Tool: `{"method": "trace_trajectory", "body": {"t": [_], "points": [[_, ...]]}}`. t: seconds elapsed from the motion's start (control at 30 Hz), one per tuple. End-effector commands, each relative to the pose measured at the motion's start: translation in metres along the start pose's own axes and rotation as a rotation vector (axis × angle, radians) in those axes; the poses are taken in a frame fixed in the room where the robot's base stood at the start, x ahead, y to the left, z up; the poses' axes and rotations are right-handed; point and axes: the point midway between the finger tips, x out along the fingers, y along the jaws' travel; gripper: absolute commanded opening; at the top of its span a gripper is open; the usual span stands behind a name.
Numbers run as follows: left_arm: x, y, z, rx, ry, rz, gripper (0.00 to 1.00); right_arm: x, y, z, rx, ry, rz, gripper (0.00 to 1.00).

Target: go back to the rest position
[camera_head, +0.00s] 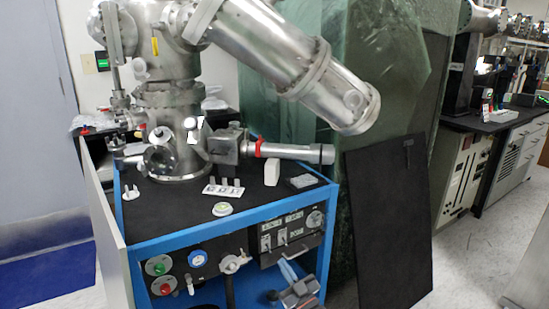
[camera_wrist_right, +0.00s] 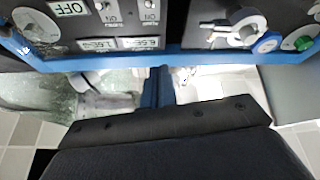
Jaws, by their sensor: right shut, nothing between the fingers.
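My right gripper (camera_head: 288,271) shows at the bottom of the head view, in front of the blue-framed cart (camera_head: 206,232). It is shut and holds nothing. It is below the switch panel (camera_head: 303,247) with its labels and round dial. In the right wrist view the same panel (camera_wrist_right: 117,27) appears upside down along the top edge. A large dark shape fills the bottom of that view, and I cannot tell whether it is part of me. My left gripper is not in view.
The cart front has a green button (camera_head: 158,265), a red button (camera_head: 165,286), a blue gauge (camera_head: 198,258) and a valve handle (camera_head: 235,263). A steel vacuum chamber (camera_head: 170,120) stands on top. A black board (camera_head: 390,215) leans at the right. Open floor (camera_head: 475,265) lies right of it.

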Motion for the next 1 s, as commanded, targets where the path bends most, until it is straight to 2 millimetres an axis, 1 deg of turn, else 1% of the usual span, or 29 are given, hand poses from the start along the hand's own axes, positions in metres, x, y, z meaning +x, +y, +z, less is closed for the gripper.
{"method": "trace_trajectory", "body": {"t": [0.03,0.1,0.23,0.37,0.47,0.5,0.67,0.7,0.77,0.8,0.9,1.0], "points": [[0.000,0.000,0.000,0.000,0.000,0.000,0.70,-0.002,-0.005,-0.016,0.004,0.014,0.009,0.00],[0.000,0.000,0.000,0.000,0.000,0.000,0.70,-0.008,-0.010,-0.031,0.010,0.022,0.023,0.00],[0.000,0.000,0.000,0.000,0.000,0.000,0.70,-0.022,-0.018,-0.049,0.025,0.026,0.046,0.00],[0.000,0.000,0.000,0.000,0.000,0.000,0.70,-0.042,-0.028,-0.061,0.048,0.021,0.074,0.00],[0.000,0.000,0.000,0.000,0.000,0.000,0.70,-0.063,-0.038,-0.069,0.073,0.008,0.100,0.00],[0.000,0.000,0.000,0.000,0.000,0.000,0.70,-0.072,-0.042,-0.072,0.085,0.001,0.112,0.00],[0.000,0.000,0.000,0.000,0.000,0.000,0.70,-0.113,-0.058,-0.077,0.131,-0.033,0.161,0.00],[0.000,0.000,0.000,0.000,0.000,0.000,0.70,-0.124,-0.062,-0.076,0.143,-0.046,0.172,0.00],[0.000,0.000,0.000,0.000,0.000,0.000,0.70,-0.139,-0.068,-0.074,0.161,-0.066,0.189,0.00],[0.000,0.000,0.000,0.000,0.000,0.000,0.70,-0.149,-0.072,-0.072,0.172,-0.080,0.199,0.00],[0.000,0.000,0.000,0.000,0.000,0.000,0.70,-0.169,-0.082,-0.063,0.195,-0.115,0.215,0.00],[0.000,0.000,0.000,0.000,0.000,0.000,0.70,-0.186,-0.092,-0.056,0.214,-0.146,0.227,0.00]]}}
